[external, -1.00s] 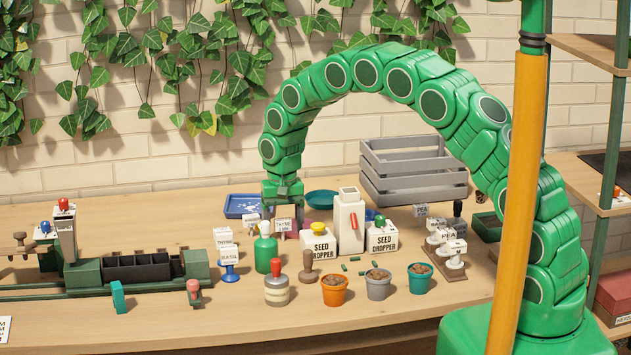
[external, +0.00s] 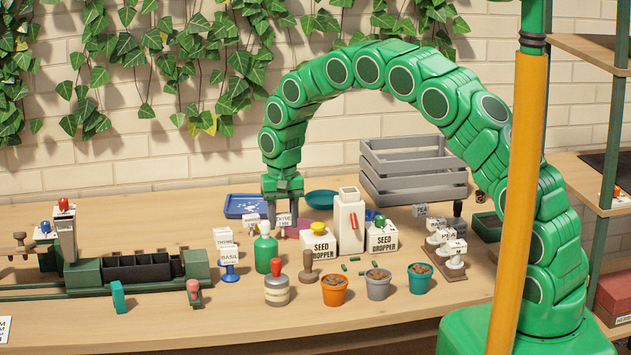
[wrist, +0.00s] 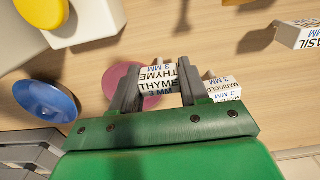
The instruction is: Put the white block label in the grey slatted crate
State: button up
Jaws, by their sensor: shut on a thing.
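My gripper (external: 283,207) is shut on a white block label (external: 284,219) and holds it above the back middle of the table. In the wrist view the label (wrist: 158,83) sits between the two finger tips and reads THYME 3 MM. The grey slatted crate (external: 415,185) stands at the back of the table, to the right of my gripper. Its inside is mostly hidden by its front slats.
A pink saucer (external: 299,228) lies just below my gripper. Another white label (wrist: 223,88) is close beside my fingers.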

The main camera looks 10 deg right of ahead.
jog(key=s+d+r, duration=0.1)
jog(key=r, duration=0.1)
jog(key=s+d+r, duration=0.1)
jog(key=s+r, duration=0.1)
jog(key=r, duration=0.1)
jog(key=s+r, duration=0.1)
jog(key=r, duration=0.2)
jog(key=shift+s+d, duration=0.35)
jog(key=shift+d, duration=0.05)
jog(key=shift+s+d+r, duration=0.6)
jog(key=shift+s+d, duration=0.1)
jog(key=shift+s, duration=0.5)
jog(key=shift+s+d+r, duration=0.6)
jog(key=shift+s+d, duration=0.15)
jog(key=shift+s, duration=0.5)
jog(key=shift+s+d+r, duration=0.6)
jog(key=shift+s+d, duration=0.1)
jog(key=shift+s, duration=0.5)
jog(key=shift+r, duration=0.1)
